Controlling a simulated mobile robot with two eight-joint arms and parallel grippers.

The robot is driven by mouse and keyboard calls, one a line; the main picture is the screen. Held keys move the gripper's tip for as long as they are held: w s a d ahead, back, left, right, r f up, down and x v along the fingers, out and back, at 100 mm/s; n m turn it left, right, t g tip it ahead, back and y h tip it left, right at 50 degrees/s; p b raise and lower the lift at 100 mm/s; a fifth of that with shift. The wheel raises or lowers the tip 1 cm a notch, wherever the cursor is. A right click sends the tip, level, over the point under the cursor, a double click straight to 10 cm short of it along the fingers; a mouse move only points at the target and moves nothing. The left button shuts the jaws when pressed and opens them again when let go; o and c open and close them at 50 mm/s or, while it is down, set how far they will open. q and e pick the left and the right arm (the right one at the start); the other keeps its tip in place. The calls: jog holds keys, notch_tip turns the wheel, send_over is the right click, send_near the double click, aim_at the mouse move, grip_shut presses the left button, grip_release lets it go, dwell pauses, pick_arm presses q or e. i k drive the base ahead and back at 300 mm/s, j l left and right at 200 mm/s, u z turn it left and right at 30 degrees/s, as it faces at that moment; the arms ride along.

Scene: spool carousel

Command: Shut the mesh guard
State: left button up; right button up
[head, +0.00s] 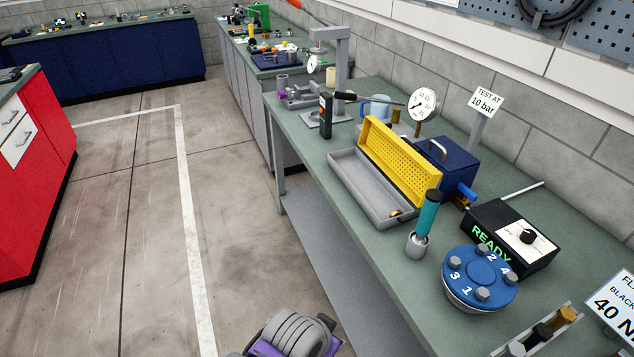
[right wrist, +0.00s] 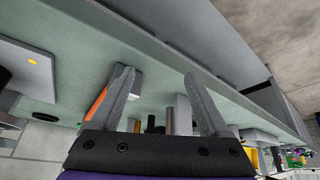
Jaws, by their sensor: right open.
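The yellow mesh guard (head: 405,160) stands raised along the far long side of a shallow grey tray (head: 352,183) on the green bench, in the head view. The tray's top is uncovered, and a small brass piece (head: 396,212) lies at its near end. My right gripper (right wrist: 156,72) shows in the right wrist view with its two grey fingers spread apart and nothing between them. It is apart from the guard; its exact distance cannot be told. My left gripper is not in view.
A blue box (head: 447,165) stands behind the guard. A teal-handled tool (head: 428,215), a blue numbered flange (head: 480,278) and a black READY box (head: 510,240) are near the tray's near end. A black handheld device (head: 326,115) stands beyond it. The floor before the bench is clear.

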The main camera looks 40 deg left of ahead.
aim_at(400, 156)
jog(key=i+u, duration=0.15)
jog(key=u, duration=0.8)
jog(key=k+l+z, duration=0.15)
jog(key=k+z, duration=0.15)
jog(key=k, duration=0.35)
jog(key=i+j+z, duration=0.1)
jog(key=z, duration=1.45)
jog(key=i+j, duration=0.1)
jog(key=j, duration=0.45)
jog(key=i+j, duration=0.1)
jog(key=j, duration=0.4)
jog(key=i+j, duration=0.1)
jog(key=j, duration=0.45)
jog(key=i+j+z, duration=0.1)
jog(key=j, duration=0.4)
